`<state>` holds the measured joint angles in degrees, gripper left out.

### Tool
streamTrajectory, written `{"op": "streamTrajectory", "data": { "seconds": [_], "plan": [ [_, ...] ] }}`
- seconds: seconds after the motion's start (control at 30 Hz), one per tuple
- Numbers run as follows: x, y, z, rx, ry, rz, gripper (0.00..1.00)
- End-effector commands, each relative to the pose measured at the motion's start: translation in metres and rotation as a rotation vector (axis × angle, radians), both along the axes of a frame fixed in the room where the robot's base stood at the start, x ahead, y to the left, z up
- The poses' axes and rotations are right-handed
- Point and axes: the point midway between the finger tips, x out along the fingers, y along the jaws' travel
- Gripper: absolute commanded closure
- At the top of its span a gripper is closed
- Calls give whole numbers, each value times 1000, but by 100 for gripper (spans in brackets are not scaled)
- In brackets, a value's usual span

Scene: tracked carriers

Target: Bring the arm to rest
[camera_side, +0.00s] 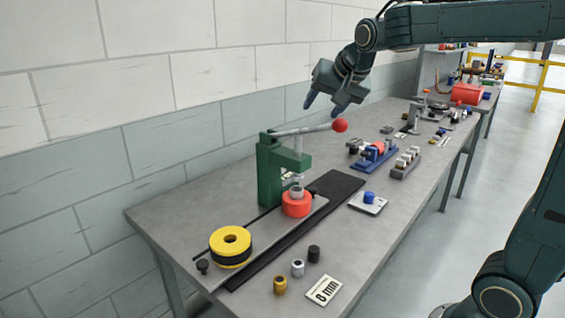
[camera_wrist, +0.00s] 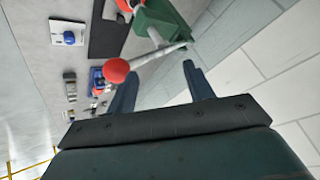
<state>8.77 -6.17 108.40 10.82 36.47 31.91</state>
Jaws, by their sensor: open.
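My gripper (camera_side: 325,101) hangs open and empty above the bench, just over the red ball knob (camera_side: 340,125) of the green lever press (camera_side: 270,172). In the wrist view my gripper's fingers (camera_wrist: 158,85) are apart with nothing between them. The lever (camera_wrist: 160,53) and the red knob (camera_wrist: 116,70) show there beyond the fingers. In the side view the lever lies nearly level, rising slightly to the right. A red round part (camera_side: 297,204) sits under the press ram. Whether a finger touches the knob or lever is hard to tell, but they look apart.
A yellow and black ring stack (camera_side: 231,245) stands on the rail plate, left of the press. Small cylinders (camera_side: 298,268) and an "8 mm" card (camera_side: 324,291) lie in front. A blue fixture (camera_side: 374,157) and grey block (camera_side: 405,163) stand to the right. A block wall runs behind the bench.

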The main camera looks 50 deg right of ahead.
Motion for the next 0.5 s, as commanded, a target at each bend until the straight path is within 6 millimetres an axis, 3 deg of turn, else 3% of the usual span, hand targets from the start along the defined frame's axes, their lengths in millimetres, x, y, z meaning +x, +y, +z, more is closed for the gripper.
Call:
{"op": "streamTrajectory", "data": {
  "seconds": [0.2, 0.5],
  "plan": [
    [-55, 40, -8, -67, 64, 218, 48],
    [-143, 78, -40, -148, 170, 480, 48]
  ]
}}
